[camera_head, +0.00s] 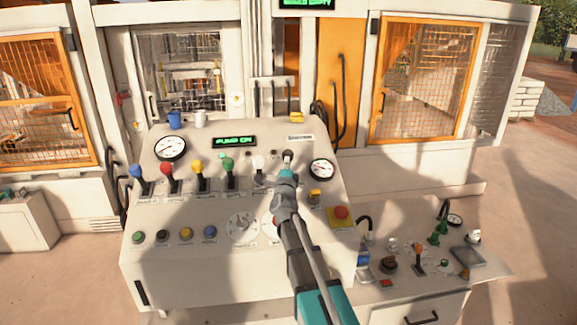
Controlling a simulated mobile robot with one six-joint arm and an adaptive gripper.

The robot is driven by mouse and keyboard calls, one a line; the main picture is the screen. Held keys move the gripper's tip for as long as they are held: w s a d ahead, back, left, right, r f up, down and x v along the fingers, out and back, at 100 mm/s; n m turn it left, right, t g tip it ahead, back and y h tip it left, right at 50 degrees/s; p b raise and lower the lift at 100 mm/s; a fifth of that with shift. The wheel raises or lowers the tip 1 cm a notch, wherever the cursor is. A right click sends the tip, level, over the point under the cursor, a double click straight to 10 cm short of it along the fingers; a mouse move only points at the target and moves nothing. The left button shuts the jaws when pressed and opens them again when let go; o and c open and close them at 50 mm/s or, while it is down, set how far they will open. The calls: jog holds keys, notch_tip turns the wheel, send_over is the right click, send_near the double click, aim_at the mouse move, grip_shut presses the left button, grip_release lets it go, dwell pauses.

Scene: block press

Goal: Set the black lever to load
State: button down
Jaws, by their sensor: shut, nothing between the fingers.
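The control console carries a row of levers with coloured knobs. The black lever (288,154) appears to be at the right end of this row, its dark knob just above my gripper in the picture. My gripper (287,167) is shut with nothing held, close in front of that lever. My gripper and arm hide the lever's lower part and its label. I cannot tell whether they touch or which setting the lever is at.
Blue (136,171), red (166,169), yellow (197,167), green (228,164) and white (258,162) levers stand to the left. A red button (341,212) is right of my arm. A side desk (480,275) with small controls stands at right. A display (234,141) reads "PUMP ON".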

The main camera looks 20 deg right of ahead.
aim_at(286, 152)
jog(key=shift+a+r+p+x, duration=0.15)
jog(key=shift+p+x, duration=0.15)
jog(key=shift+x, duration=0.7)
jog(key=shift+a+r+p+x, duration=0.15)
jog(key=shift+p+x, duration=0.15)
jog(key=shift+x, duration=0.7)
jog(key=shift+s+a, duration=0.2)
jog(key=shift+s, duration=0.35)
jog(key=s+a+r+p, duration=0.2)
jog(key=s+a, duration=0.2)
jog(key=s, duration=0.8)
jog(key=shift+a, duration=0.15)
